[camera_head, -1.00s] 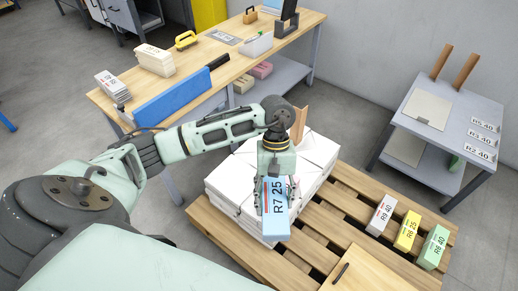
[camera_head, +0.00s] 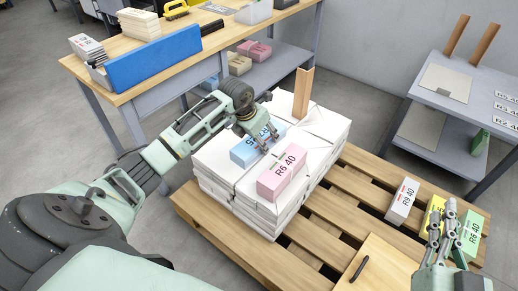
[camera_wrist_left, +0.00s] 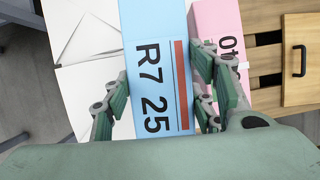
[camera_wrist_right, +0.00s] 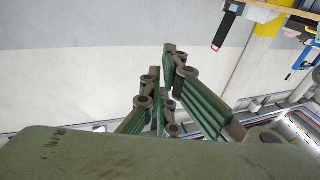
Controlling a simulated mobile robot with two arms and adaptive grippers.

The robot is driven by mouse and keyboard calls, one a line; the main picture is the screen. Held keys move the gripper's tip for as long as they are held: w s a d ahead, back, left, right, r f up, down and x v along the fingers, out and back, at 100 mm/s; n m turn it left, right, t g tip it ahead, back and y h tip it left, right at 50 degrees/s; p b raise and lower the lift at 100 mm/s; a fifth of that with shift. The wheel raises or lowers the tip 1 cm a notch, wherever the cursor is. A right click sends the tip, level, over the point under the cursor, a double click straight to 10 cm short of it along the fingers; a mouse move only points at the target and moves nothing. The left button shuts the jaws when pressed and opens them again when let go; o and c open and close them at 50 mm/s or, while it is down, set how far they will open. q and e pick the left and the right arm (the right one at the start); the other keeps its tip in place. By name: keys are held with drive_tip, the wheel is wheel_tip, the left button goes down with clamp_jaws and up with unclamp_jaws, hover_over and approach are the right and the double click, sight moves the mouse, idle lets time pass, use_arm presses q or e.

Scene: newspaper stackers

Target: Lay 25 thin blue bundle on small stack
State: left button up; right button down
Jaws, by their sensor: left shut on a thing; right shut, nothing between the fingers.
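The blue bundle (camera_head: 245,153), marked R7 25 in the left wrist view (camera_wrist_left: 158,60), is held by my left gripper (camera_head: 264,140). The left fingers are shut on its two long sides at one end. It lies at or just above the top of the white wrapped stack (camera_head: 222,176); I cannot tell if it touches. A pink bundle (camera_head: 282,174), marked R6 40, lies on the stack right beside it. My right gripper (camera_head: 452,226) is shut and empty, low at the right, in front of the yellow and green bundles.
The stack stands on a wooden pallet (camera_head: 318,236) with an upright wooden post (camera_head: 302,95) behind. White (camera_head: 402,202), yellow (camera_head: 433,212) and green (camera_head: 470,235) bundles lie at the pallet's right. A workbench (camera_head: 140,66) stands behind, a grey side table (camera_head: 450,101) at right.

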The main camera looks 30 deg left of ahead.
use_arm(q)
drive_tip(key=shift+w+a+f+n, duration=0.25)
drive_tip(key=shift+a+n, duration=0.15)
drive_tip(key=shift+n, duration=0.1)
drive_tip(key=shift+r, duration=0.1)
use_arm(e)
drive_tip(key=shift+s+r+t, duration=0.3)
drive_tip(key=shift+s+r, duration=0.05)
drive_tip(key=shift+r, duration=0.45)
